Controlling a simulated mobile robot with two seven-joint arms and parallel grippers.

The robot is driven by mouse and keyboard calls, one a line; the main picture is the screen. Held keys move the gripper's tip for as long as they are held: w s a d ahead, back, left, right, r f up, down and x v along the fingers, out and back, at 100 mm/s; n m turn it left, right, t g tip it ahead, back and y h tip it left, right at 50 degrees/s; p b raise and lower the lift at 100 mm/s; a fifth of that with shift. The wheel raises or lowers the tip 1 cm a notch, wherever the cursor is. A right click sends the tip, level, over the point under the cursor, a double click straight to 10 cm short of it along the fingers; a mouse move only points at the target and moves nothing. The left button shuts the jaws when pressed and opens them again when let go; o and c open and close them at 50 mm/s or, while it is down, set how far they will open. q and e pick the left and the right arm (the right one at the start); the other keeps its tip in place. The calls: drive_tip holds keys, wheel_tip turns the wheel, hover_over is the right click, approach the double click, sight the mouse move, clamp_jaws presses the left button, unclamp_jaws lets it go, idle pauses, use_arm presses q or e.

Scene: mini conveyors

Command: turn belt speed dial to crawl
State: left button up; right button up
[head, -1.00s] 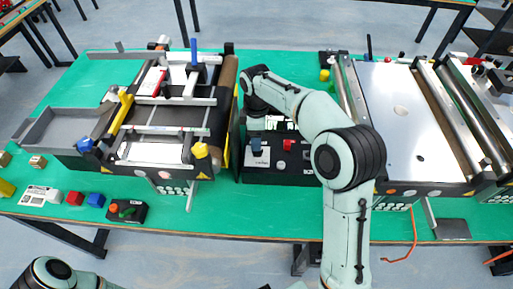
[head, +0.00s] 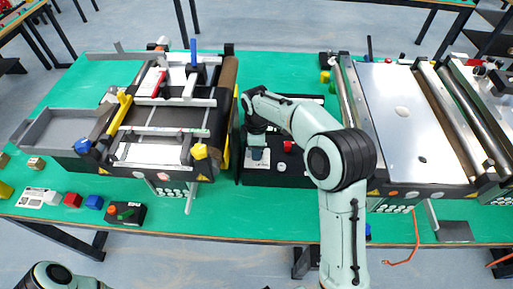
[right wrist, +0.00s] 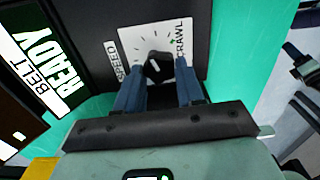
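The belt speed dial (right wrist: 155,68) is a black knob with a white mark, on a white plate printed SPEED at one side and CRAWL at the other in the right wrist view. My right gripper (right wrist: 159,75) is open, its two blue fingers on either side of the knob's near part; I cannot tell whether they touch it. In the head view my right gripper (head: 257,155) is over the left part of the black control box (head: 285,178) and hides the dial. My left gripper is out of view; only part of that arm shows at bottom left.
A lit READY display (right wrist: 48,62) is beside the dial plate. A red button (head: 288,146) is on the box, right of the gripper. A mini conveyor (head: 165,120) stands to the left and a larger one (head: 405,120) to the right. Green table (head: 270,222) is clear in front.

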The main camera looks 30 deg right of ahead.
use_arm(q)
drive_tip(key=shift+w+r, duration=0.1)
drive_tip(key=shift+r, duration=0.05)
use_arm(e)
drive_tip(key=shift+m, duration=0.3)
drive_tip(key=m+p, duration=0.1)
drive_tip(key=m, duration=0.1)
drive_tip(key=shift+r+m, duration=0.1)
drive_tip(key=shift+m, duration=0.3)
drive_tip(key=m, duration=0.2)
drive_tip(key=shift+m, duration=0.3)
drive_tip(key=m+p, duration=0.1)
drive_tip(key=m, duration=0.2)
drive_tip(key=shift+w+d+m, duration=0.1)
drive_tip(key=shift+m, duration=0.2)
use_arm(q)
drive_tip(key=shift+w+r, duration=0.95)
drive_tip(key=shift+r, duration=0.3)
use_arm(e)
drive_tip(key=shift+m, duration=1.5)
drive_tip(key=o, duration=1.1)
drive_tip(key=shift+c, duration=0.2)
